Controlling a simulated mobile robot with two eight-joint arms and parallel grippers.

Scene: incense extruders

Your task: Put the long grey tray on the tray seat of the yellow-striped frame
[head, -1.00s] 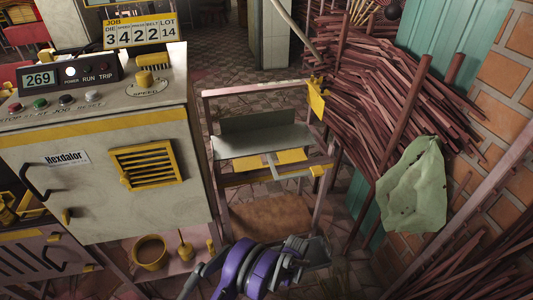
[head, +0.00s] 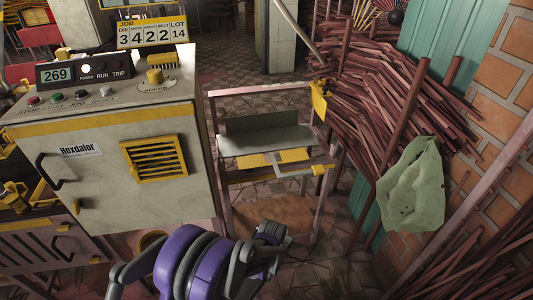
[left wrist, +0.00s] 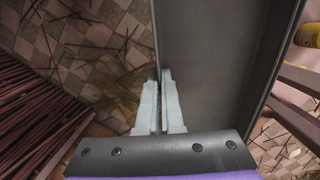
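The long grey tray (head: 265,140) lies level across the yellow-striped frame (head: 258,88) in the head view, between its posts. Yellow pieces (head: 255,160) show just below its near edge. I cannot tell whether it rests fully on the seat. In the left wrist view the tray (left wrist: 215,60) fills the right half, with floor to its left. My left gripper (left wrist: 160,80) has its pale fingers close together on either side of the tray's thin left wall. My right gripper is in neither view.
A cream machine (head: 105,180) with yellow trim stands left of the frame. Piles of reddish sticks (head: 385,100) and a hanging green bag (head: 412,185) stand at the right.

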